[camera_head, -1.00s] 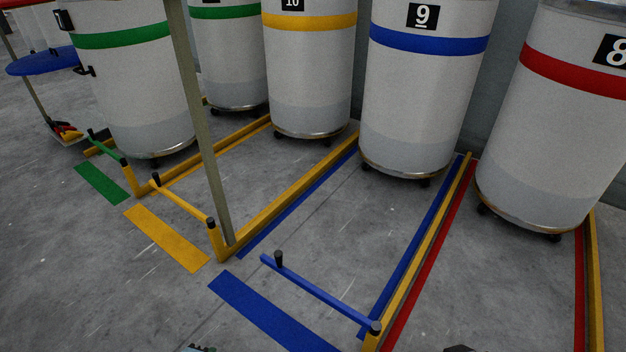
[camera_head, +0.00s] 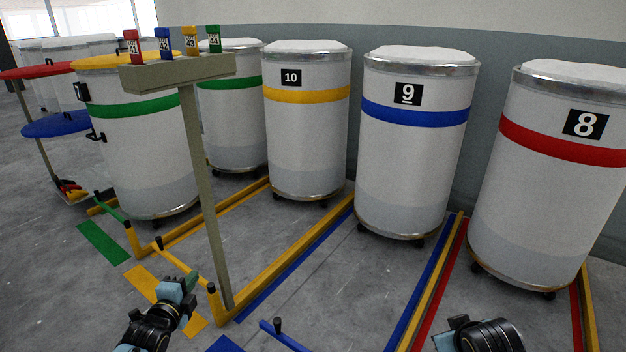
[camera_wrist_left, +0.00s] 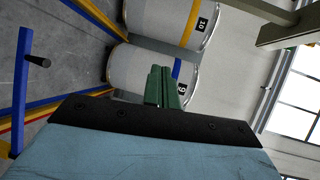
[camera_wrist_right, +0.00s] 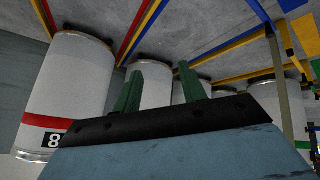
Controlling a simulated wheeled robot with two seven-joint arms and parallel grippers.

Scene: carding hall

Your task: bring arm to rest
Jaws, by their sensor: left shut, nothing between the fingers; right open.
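My left gripper (camera_head: 190,281) is at the lower left of the head view, in front of the foot of the tag post, over the floor near the yellow stripe. In the left wrist view its green fingers (camera_wrist_left: 163,86) are together with nothing between them. My right arm shows at the bottom right of the head view, in front of the red-banded can; its fingertips are hidden there. In the right wrist view the right gripper's green fingers (camera_wrist_right: 158,88) stand apart and hold nothing.
White cans stand along the wall: red-banded 8 (camera_head: 545,200), blue-banded 9 (camera_head: 408,170), yellow-banded 10 (camera_head: 305,140), and green-banded ones. A post with a crossbar (camera_head: 165,73) carries several coloured tags. Low yellow rails (camera_head: 290,258) divide the floor bays. Round coloured lids (camera_head: 55,124) are at left.

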